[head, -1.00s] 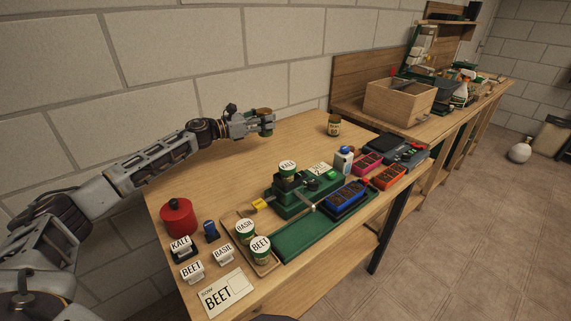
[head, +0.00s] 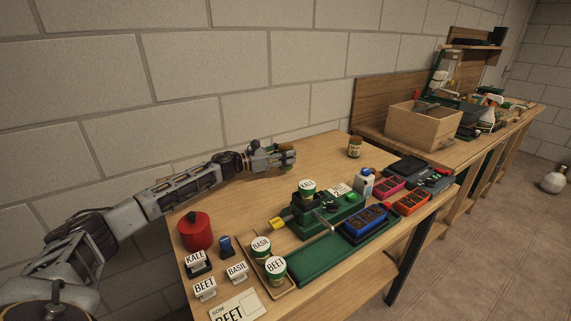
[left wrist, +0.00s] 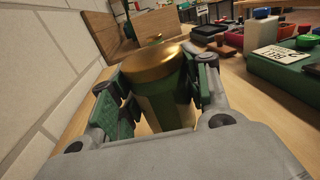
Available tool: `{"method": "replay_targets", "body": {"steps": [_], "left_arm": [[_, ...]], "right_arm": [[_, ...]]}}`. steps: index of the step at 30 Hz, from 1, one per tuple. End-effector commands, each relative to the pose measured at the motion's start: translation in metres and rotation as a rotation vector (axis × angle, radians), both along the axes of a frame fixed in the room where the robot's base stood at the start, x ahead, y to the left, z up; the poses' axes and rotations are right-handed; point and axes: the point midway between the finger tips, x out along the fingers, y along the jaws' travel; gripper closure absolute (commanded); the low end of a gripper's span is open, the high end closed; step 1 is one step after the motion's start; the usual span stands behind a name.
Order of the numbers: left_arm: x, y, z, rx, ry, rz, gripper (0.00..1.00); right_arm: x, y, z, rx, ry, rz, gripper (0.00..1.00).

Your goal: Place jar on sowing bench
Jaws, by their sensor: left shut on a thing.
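My left gripper (head: 287,157) is over the back part of the wooden sowing bench (head: 318,160), close to the wall. It is shut on a jar (left wrist: 168,88) with a gold lid and a green label. In the left wrist view the jar stands roughly upright between the green finger pads of the left gripper (left wrist: 165,100). The fingers hide much of the jar in the head view. I cannot tell whether its base touches the bench. My right gripper is not in view.
Another gold-lidded jar (head: 354,147) stands to the right on the bench. A green sowing station (head: 325,215) with a KALE jar (head: 307,188) is in front. A red pot (head: 195,231) and a tray (head: 285,290) with BASIL and BEET jars are nearer. Bare wood surrounds the gripper.

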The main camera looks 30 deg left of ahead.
Motion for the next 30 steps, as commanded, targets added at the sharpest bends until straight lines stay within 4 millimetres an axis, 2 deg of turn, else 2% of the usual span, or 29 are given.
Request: {"method": "replay_targets", "body": {"steps": [8, 13, 18, 30], "left_arm": [[0.000, 0.000, -0.019, 0.000, 0.001, 0.001, 0.79], [0.000, 0.000, -0.035, -0.001, 0.001, 0.001, 0.79], [0.000, 0.000, -0.037, 0.000, -0.001, 0.001, 0.79], [0.000, 0.000, -0.040, 0.000, 0.000, 0.001, 0.79]], "right_arm": [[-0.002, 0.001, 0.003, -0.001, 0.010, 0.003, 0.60], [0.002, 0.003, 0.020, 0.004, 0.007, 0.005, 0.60], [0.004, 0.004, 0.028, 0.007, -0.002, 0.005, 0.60], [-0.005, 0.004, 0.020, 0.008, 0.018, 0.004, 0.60]]}}
